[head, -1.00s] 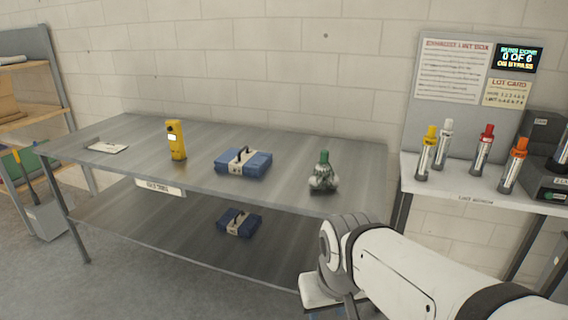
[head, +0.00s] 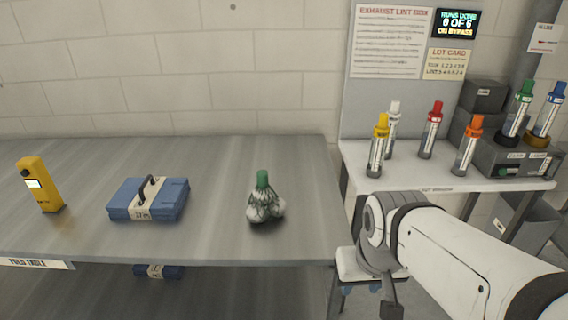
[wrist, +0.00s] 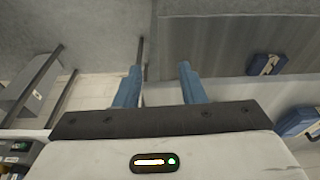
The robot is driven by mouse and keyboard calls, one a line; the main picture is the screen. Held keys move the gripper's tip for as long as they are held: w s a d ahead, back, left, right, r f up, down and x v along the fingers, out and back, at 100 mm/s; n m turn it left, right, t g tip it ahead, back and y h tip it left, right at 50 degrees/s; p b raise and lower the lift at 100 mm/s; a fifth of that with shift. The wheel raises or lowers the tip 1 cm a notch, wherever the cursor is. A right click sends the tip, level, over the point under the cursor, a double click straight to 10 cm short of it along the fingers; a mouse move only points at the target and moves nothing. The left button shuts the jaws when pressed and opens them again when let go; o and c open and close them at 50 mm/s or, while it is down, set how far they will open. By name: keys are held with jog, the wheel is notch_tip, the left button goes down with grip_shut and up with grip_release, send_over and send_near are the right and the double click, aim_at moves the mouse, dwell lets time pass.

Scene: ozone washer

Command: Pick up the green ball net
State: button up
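The green ball net (head: 265,203) stands upright on the steel table near its right end in the head view. It is a net of pale balls with a green top. My arm reaches in from the right in the head view, and its end hangs past the table's right edge, apart from the net. My gripper (wrist: 158,80) shows in the wrist view with its two blue fingers spread and nothing between them. The net cannot be made out in the wrist view.
The steel table (head: 205,235) also holds a blue case (head: 170,199) and a yellow handheld device (head: 40,186). At right, a white bench (head: 420,174) carries several colour-capped tubes and grey boxes. The table surface around the net is clear.

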jog(key=shift+s+a+r, duration=0.2)
jog(key=shift+s, duration=0.1)
jog(key=shift+o, duration=1)
jog(key=shift+w+a+f, duration=0.1)
jog(key=shift+w+a, duration=0.05)
jog(key=shift+w, duration=0.15)
jog(key=shift+o, duration=0.7)
jog(key=w+d+t, duration=0.2)
jog(key=w, duration=0.5)
jog(key=shift+w+d+n+t+h, duration=0.25)
jog(key=shift+d+n+t+h, duration=0.05)
jog(key=shift+h, duration=0.1)
jog(key=w+n+t, duration=0.1)
jog(key=w+t, duration=0.3)
jog(key=w, duration=0.9)
jog(key=n+t+y, duration=0.4)
jog(key=n+y, duration=0.3)
jog(key=y, duration=0.6)
send_near(266, 176)
jog(key=p+x, duration=0.1)
jog(key=x, duration=0.3)
jog(key=shift+w, duration=0.2)
jog(key=p+x, duration=0.2)
jog(key=x, duration=0.4)
jog(key=shift+a, duration=0.25)
jog(key=shift+w+a+f, duration=0.1)
jog(key=shift+w+a, duration=0.2)
jog(key=shift+w, duration=0.1)
